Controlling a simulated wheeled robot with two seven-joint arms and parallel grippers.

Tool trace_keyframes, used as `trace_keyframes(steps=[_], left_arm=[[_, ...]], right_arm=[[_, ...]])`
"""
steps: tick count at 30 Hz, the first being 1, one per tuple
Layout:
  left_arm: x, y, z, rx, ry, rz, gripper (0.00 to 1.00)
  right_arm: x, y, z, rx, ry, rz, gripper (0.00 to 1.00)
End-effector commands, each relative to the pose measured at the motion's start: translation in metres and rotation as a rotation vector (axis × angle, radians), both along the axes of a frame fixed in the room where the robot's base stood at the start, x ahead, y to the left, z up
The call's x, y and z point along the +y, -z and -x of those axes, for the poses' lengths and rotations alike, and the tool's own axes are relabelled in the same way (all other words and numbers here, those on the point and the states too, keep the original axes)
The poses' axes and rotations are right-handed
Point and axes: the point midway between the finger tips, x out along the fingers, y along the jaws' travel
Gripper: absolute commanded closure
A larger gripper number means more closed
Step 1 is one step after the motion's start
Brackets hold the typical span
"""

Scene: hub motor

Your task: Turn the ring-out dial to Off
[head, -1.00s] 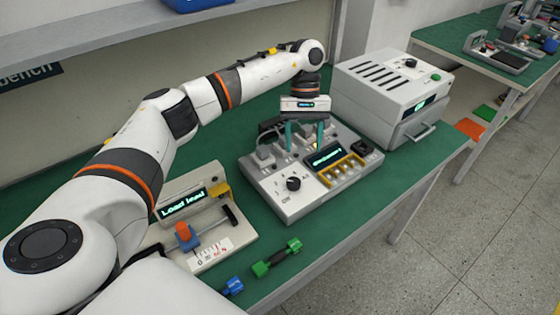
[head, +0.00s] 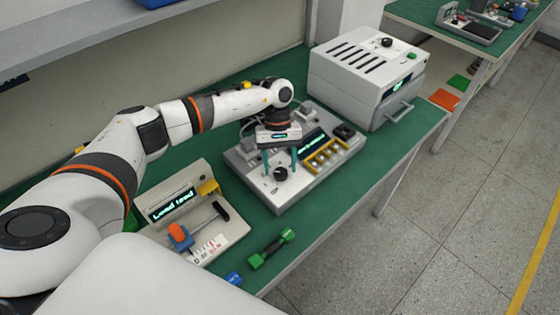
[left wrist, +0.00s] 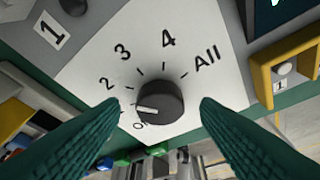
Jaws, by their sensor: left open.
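The ring-out dial (head: 281,174) is a black round knob on the pale front-left panel of the grey test unit (head: 318,178). In the left wrist view the dial (left wrist: 158,103) has a printed scale with Off, 2, 3, 4 and All. Its white pointer line points left, just above the partly covered Off label. My left gripper (head: 280,163) is over the dial, pointing down. In the left wrist view its green fingers (left wrist: 158,105) are open, one on each side of the dial, with gaps between. My right gripper is not in view.
A load-test fixture (head: 172,192) with an orange-topped blue slider stands left of the unit. A green dumbbell-shaped part (head: 271,248) and a blue part (head: 234,278) lie near the bench's front edge. A grey vented box (head: 365,85) stands behind right.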

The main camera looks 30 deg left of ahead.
Motion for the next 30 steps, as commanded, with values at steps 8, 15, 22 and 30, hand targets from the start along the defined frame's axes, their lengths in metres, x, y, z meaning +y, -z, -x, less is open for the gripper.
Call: trace_keyframes(steps=[8,15,22,30], left_arm=[[-0.0016,0.0083,0.0027,0.0,-0.001,0.0,0.43],[-0.0016,0.008,0.0025,0.0,-0.001,0.0,0.61],[-0.0016,0.0077,0.0025,0.0,-0.001,0.0,0.87],[-0.0011,0.0094,0.0029,0.0,-0.051,0.0,0.87]], right_arm=[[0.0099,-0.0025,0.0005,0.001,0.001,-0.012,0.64],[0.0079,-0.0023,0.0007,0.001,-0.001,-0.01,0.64],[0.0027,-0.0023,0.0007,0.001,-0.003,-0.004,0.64],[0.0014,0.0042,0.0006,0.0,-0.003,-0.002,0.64]])
